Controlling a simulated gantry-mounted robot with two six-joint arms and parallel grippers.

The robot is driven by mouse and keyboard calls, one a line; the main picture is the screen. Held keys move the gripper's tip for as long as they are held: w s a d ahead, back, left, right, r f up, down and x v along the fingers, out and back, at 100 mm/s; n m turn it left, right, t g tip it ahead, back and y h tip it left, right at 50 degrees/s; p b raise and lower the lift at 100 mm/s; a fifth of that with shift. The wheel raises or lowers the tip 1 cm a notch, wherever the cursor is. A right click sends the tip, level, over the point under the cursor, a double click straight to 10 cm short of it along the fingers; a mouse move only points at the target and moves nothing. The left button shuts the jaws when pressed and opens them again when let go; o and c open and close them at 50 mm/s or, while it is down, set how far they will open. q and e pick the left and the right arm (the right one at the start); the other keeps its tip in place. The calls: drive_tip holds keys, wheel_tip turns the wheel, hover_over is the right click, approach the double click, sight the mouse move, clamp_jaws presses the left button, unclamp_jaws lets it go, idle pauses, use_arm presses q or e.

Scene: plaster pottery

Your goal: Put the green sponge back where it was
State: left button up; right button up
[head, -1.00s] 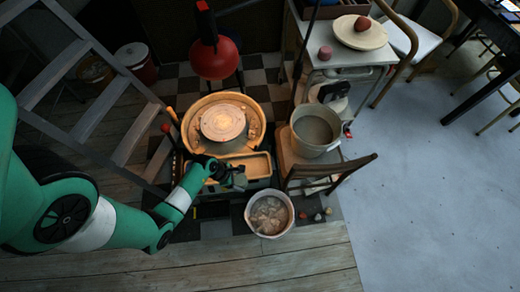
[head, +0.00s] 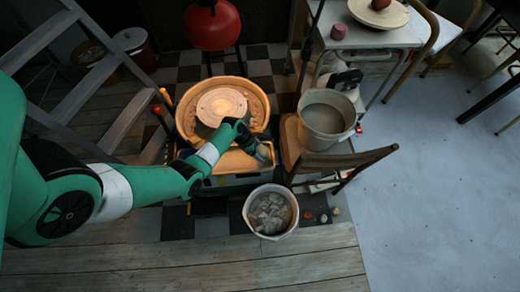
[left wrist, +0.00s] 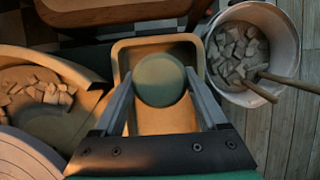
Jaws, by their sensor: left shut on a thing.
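The round green sponge (left wrist: 160,80) is between the two fingers of my left gripper (left wrist: 159,73) in the left wrist view. The gripper is shut on it. Behind the sponge in that view is a tan rectangular tray (left wrist: 178,122); whether the sponge touches it, I cannot tell. In the head view my left gripper (head: 262,152) is over the right end of the same tray (head: 228,163), in front of the potter's wheel (head: 221,105). The sponge is small and dark there. My right gripper is in neither view.
A bucket of clay scraps (head: 270,211) stands in front of the tray. A grey bucket (head: 326,118) sits on a wooden chair (head: 345,160) to the right. A ladder (head: 75,80) stands left. Open floor (head: 440,200) lies right.

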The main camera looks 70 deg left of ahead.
use_arm(q)
drive_tip(key=f+b, duration=0.1)
drive_tip(key=f, duration=0.1)
drive_tip(key=f+b, duration=0.1)
drive_tip(key=f, duration=0.1)
drive_tip(key=shift+w+a+b, duration=0.15)
drive_tip(key=shift+w+b, duration=0.05)
drive_tip(key=shift+b, duration=0.2)
drive_tip(key=shift+s+r, duration=0.1)
drive_tip(key=shift+r, duration=0.05)
drive_tip(key=o, duration=1.5)
drive_tip(key=p+v, duration=0.9)
drive_tip(key=v, duration=0.3)
drive_tip(key=shift+p, duration=0.35)
